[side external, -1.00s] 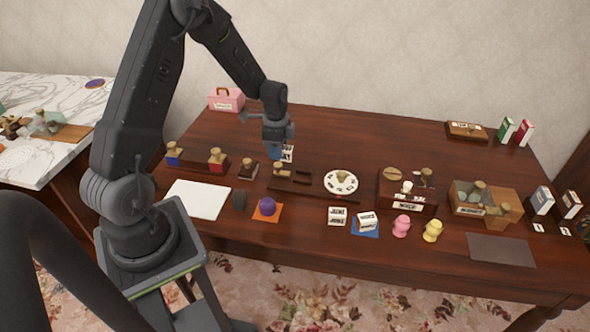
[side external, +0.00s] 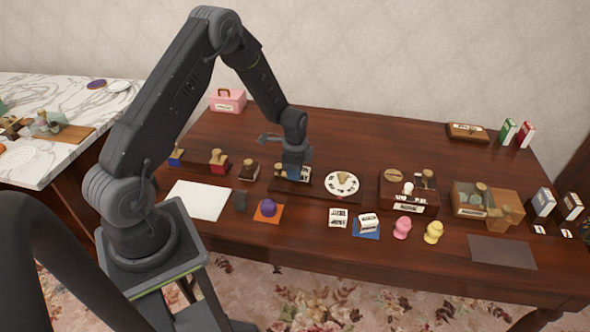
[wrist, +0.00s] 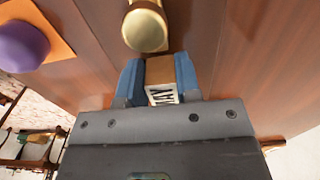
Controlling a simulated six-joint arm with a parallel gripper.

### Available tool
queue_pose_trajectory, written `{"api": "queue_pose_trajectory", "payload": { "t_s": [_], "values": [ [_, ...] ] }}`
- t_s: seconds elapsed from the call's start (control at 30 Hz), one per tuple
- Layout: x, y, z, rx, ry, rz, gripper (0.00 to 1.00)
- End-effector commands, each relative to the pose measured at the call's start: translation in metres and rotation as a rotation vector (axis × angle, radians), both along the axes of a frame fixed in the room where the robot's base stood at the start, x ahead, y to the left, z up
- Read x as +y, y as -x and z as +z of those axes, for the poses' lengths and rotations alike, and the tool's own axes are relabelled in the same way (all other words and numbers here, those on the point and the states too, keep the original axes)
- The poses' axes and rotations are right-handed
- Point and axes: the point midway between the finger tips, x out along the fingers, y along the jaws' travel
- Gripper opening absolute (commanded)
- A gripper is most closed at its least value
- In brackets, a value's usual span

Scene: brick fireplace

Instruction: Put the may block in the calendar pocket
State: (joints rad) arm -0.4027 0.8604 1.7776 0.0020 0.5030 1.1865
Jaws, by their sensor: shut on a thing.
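The may block (wrist: 163,95) has a white face with dark letters and a brown top. It is held between the two blue fingers of my gripper (wrist: 159,68) in the wrist view. In the side view its white face (side external: 305,174) shows just right of my gripper (side external: 293,177). My gripper is over the left part of the long dark-brown calendar base (side external: 318,192), which has a white round dial (side external: 342,183) on its right. My fingers and the block hide the calendar pocket. I cannot tell whether the block touches the base.
A purple object (side external: 269,207) sits on an orange mat (side external: 262,217) in front. White blocks (side external: 338,218), stampers and boxes stand to the right. The table behind the calendar is clear.

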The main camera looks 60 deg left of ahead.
Motion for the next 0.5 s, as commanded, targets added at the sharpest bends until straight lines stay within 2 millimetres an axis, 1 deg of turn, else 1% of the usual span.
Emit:
{"api": "queue_pose_trajectory", "payload": {
  "t_s": [0.33, 0.47, 0.5],
  "values": [
    [0.0, 0.0, -0.013, 0.0, 0.0, 0.0, 0.05],
    [0.0, 0.0, -0.014, -0.001, -0.001, 0.0, 0.05],
    [0.0, 0.0, -0.014, -0.001, -0.001, 0.0, 0.33]
  ]
}}
